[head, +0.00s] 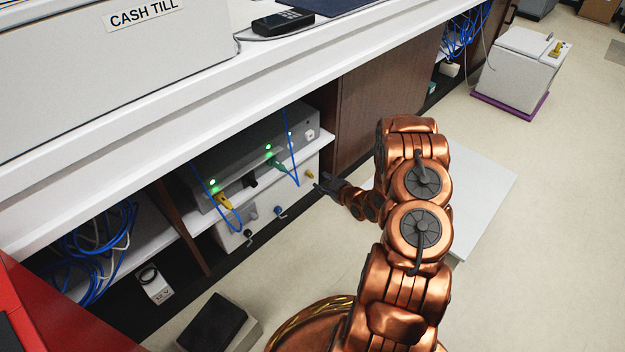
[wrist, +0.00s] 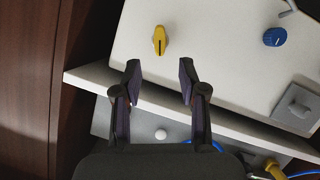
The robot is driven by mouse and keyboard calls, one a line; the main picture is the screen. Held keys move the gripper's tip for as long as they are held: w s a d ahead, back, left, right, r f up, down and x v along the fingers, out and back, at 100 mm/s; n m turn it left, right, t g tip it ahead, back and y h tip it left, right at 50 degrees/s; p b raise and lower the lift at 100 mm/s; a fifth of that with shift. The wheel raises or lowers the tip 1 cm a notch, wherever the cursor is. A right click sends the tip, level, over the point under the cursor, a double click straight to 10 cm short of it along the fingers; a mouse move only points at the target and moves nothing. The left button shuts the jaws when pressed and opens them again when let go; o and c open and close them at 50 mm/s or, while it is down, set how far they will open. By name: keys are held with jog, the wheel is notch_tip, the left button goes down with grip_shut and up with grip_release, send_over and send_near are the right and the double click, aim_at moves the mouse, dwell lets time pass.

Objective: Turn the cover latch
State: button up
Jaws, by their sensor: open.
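The cover latch appears to be a small yellow knob on a white panel (wrist: 210,50) below a shelf. In the wrist view the yellow knob (wrist: 159,40) stands upright in the picture, with a dark line down its middle. It shows small in the head view (head: 309,173). My gripper (wrist: 160,70) is open and empty. The knob lies just beyond the gap between its fingertips, apart from them. In the head view my gripper (head: 323,185) is close to the panel's right end.
The panel also has a blue knob (wrist: 275,37) and a grey switch plate (wrist: 297,108). A white shelf edge (wrist: 235,122) runs close to my fingers. A grey device (head: 245,160) with green lights and blue cables sits on the shelf. A wooden side wall (wrist: 28,80) is close.

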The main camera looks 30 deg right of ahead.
aim_at(312, 175)
jog(key=b+x, duration=0.2)
jog(key=x, duration=0.5)
jog(key=shift+w, duration=0.2)
grip_shut()
